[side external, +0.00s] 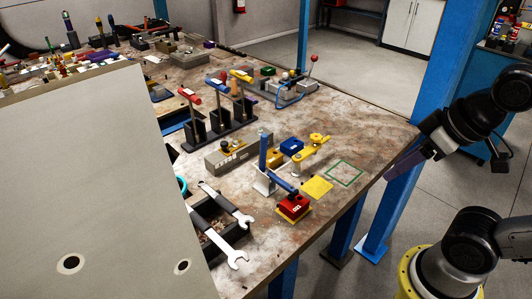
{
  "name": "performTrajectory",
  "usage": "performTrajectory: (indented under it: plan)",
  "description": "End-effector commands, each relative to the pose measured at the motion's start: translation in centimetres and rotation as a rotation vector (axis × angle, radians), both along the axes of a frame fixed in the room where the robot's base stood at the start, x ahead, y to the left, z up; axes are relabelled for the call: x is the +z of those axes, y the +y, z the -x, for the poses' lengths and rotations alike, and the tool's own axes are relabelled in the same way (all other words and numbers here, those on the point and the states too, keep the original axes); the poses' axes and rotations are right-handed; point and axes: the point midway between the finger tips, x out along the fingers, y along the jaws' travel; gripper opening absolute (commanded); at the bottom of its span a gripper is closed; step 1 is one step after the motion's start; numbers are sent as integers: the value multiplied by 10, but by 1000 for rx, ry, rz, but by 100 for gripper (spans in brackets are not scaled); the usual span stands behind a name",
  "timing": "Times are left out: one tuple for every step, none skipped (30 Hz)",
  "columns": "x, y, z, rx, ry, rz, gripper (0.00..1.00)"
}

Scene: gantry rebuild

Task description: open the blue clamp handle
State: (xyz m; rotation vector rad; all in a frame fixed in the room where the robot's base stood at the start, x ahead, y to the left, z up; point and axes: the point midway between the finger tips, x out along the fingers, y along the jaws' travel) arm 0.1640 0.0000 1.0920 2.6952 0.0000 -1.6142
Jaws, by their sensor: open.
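The blue clamp handle (263,150) stands upright near the middle of the workbench. Below it is a pale metal base (264,183). A blue bar (282,182) slopes from the clamp down to the right, its end over a red block (293,204) with a yellow base. Whether the bar's tip touches the block is too small to tell. My gripper (393,173) is at the right, over the bench's right edge, well apart from the clamp. It is open, and no object shows in it; its fingers are seen nearly edge-on.
Wrenches (228,235) lie across a dark bin left of the clamp. A grey block (232,155) and a yellow lever piece (310,150) stand behind it. A yellow square (317,188) and a green outline (345,173) lie on bare bench toward my gripper. A large pale panel (90,190) blocks the left.

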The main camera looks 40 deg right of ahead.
Motion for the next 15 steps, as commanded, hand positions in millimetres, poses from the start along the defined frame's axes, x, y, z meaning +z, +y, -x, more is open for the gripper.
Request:
performTrajectory:
  plan:
    - [0,0,0,0,0,0,50]
    - [0,0,0,0,0,0,50]
    - [0,0,0,0,0,0,50]
    - [0,0,0,0,0,0,50]
    - [0,0,0,0,0,0,50]
    - [0,0,0,0,0,0,54]
    - [0,0,0,0,-1,0,55]
    - [1,0,-1,0,-6,0,55]
    - [2,0,-4,1,-19,0,55]
    - [4,0,-7,1,-37,0,55]
    - [7,0,-11,1,-60,2,55]
    - [12,0,-20,3,-103,4,55]
    - [17,-1,-27,3,-145,5,55]
    - [24,-1,-35,5,-191,8,55]
    - [33,-1,-47,6,-258,12,55]
